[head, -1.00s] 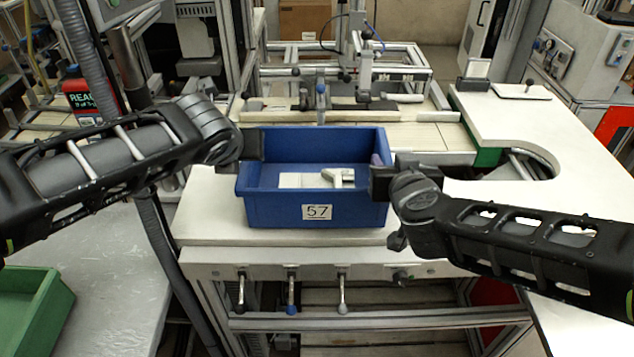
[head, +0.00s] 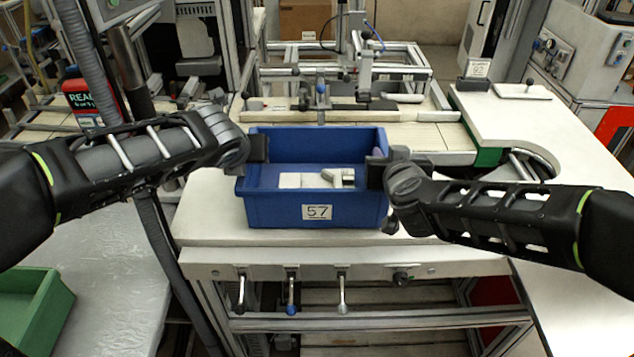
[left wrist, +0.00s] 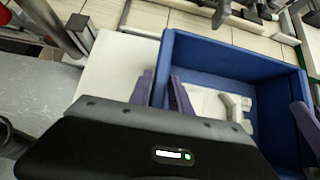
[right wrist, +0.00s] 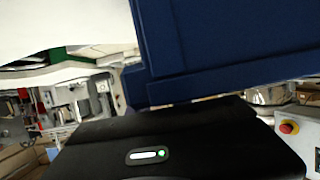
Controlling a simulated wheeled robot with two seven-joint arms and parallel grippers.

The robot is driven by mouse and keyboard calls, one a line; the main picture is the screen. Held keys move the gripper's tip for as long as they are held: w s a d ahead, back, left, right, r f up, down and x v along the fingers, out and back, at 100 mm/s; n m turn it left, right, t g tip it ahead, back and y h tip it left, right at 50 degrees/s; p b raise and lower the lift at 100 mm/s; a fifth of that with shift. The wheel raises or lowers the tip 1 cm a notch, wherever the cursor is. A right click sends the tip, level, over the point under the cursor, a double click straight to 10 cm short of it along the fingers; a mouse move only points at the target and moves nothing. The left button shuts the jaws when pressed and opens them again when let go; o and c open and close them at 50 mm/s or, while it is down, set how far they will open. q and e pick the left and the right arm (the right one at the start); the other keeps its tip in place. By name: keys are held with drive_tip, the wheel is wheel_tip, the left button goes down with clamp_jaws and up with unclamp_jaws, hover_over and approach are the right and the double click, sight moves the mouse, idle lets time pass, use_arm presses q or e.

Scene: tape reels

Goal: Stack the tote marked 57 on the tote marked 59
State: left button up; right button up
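The blue tote marked 57 (head: 280,210) stands upright on the white bench, label to the front. Small pale parts lie inside it. My left gripper (head: 262,150) is at its left wall; in the left wrist view, purple fingers (left wrist: 164,92) stand on both sides of the wall, close to it. My right gripper (head: 378,170) is at the right wall, with a purple fingertip showing inside. The right wrist view shows the tote's dark blue side (right wrist: 220,45), but hides the fingers. I cannot tell whether either gripper is clamped. No tote marked 59 is readable.
A green tote (head: 62,300) stands at the lower left on a grey table (head: 120,270), no mark visible. A framed fixture (head: 345,75) stands behind the blue tote. The white bench curves clear to the right (head: 510,125).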

use_arm(q)
clamp_jaws()
use_arm(e)
clamp_jaws()
drive_tip(key=shift+r, duration=0.1)
idle(0.6)
